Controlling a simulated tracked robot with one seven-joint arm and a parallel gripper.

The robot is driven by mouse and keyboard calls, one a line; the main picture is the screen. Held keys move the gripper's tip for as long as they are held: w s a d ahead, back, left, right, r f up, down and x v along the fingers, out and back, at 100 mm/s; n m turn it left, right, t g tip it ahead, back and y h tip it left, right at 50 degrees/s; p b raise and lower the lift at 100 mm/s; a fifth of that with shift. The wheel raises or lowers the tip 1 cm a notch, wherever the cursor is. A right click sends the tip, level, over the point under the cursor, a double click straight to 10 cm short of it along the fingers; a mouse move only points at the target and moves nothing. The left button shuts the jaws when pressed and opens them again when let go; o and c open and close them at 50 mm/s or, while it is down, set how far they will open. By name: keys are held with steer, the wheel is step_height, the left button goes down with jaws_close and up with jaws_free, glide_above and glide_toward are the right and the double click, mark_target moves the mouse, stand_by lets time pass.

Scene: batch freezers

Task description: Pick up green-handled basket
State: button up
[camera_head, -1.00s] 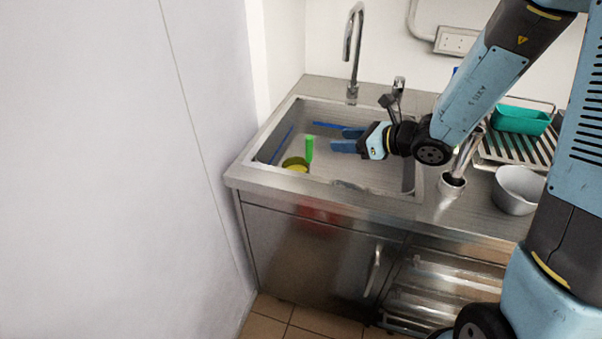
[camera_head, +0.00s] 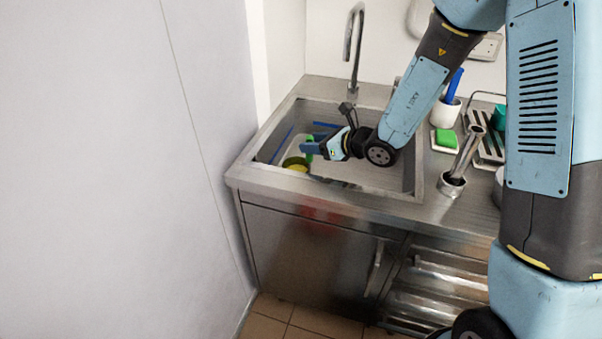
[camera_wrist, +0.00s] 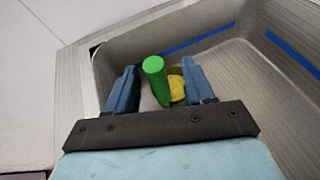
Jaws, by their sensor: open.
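The green-handled basket stands in the sink. In the wrist view its upright green handle (camera_wrist: 157,80) is between my two blue fingers, and its yellow-filled basket part (camera_wrist: 176,86) is beside the right finger. In the head view the yellow basket part (camera_head: 295,164) shows near the sink's left front, and the handle is mostly behind my fingers. My gripper (camera_head: 312,146) is open with a finger on each side of the handle; it also shows in the wrist view (camera_wrist: 158,85). I cannot tell whether a finger touches the handle.
The steel sink (camera_head: 262,140) has walls all round, with blue strips inside. A tap (camera_head: 351,60) rises behind it. A white cup (camera_head: 446,112) with a blue-handled tool, a green sponge (camera_head: 446,138) and a metal post (camera_head: 455,178) stand right of the sink.

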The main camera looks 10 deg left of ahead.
steer(key=x, duration=0.3)
steer(key=shift+a+f, duration=0.25)
steer(key=shift+a, duration=0.05)
steer(key=shift+c, duration=0.2)
jaws_close()
